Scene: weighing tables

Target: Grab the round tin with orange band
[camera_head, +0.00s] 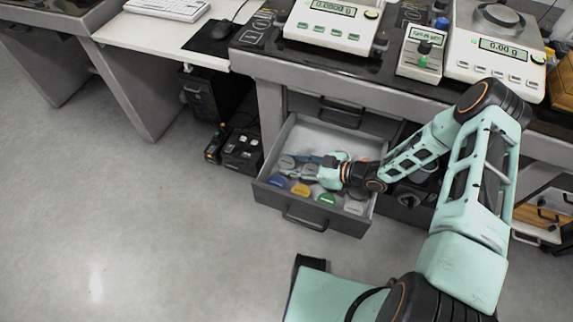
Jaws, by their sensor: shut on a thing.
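My gripper (309,172) reaches from the right into an open drawer (273,192) under the table. Its fingers are among the round tins and appear shut on a grey-topped round tin; the fingers partly hide it, and no band on it can be made out. A tin with a yellow-orange top (300,190) lies in the front of the drawer, just below the fingers in the picture and apart from them. A blue tin (277,181) is to its left and a green tin (326,199) to its right. A grey tin (286,162) is left of the fingers.
A pale grey tin (353,207) lies in the drawer's front right corner. The drawer's walls surround the gripper closely. Balances (334,22) stand on the table above. A black case (243,150) is on the floor left of the drawer. The floor in front is clear.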

